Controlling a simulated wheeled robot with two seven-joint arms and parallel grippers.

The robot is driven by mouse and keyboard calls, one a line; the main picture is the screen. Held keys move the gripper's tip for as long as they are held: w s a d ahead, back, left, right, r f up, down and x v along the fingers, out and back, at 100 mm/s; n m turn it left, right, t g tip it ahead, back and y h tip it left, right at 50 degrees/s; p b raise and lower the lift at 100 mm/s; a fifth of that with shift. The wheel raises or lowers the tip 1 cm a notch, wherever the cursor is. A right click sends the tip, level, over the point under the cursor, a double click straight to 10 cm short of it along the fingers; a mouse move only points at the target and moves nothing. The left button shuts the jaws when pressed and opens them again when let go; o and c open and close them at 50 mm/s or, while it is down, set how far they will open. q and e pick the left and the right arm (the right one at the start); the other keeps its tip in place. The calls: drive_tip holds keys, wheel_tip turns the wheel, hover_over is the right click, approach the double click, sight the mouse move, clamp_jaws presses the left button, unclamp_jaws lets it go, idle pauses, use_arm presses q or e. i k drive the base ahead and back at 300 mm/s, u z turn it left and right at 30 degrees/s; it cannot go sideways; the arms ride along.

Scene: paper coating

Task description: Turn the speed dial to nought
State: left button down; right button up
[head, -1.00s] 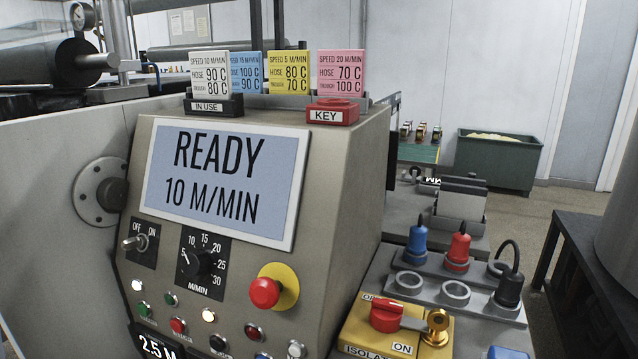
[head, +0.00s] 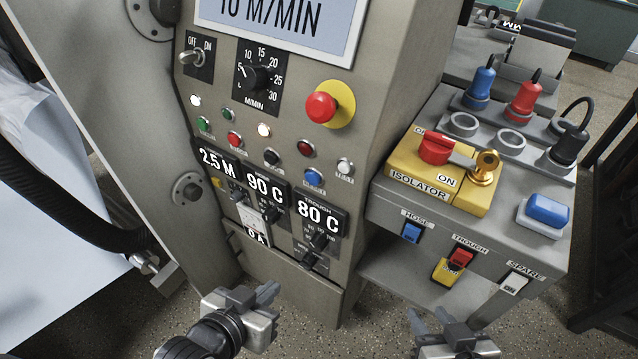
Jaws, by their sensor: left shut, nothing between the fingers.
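The speed dial (head: 257,77) is a black knob on a black plate on the machine's sloped front panel. Its scale shows 5 to 30 and M/MIN; the pointer is to the upper left, its exact mark too small to tell. The display (head: 290,22) above is cut off by the top edge and reads 10 M/MIN. My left gripper (head: 267,292) is shut and empty, low in front of the panel, well below the dial and touching nothing. My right gripper (head: 429,318) is at the bottom edge, apart from everything, its two fingers spread.
A red emergency button (head: 321,107) on a yellow disc is right of the dial; an OFF/ON toggle (head: 191,58) is left. Lamps and buttons lie below. The yellow isolator box (head: 440,190) stands on the side console (head: 385,200). Free room is before the panel.

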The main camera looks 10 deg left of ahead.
sight(253, 77)
drive_tip(key=u, duration=0.4)
drive_tip(key=k, duration=1)
drive_tip(key=u, duration=0.75)
drive_tip(key=i, duration=0.5)
drive_tip(key=z, duration=0.05)
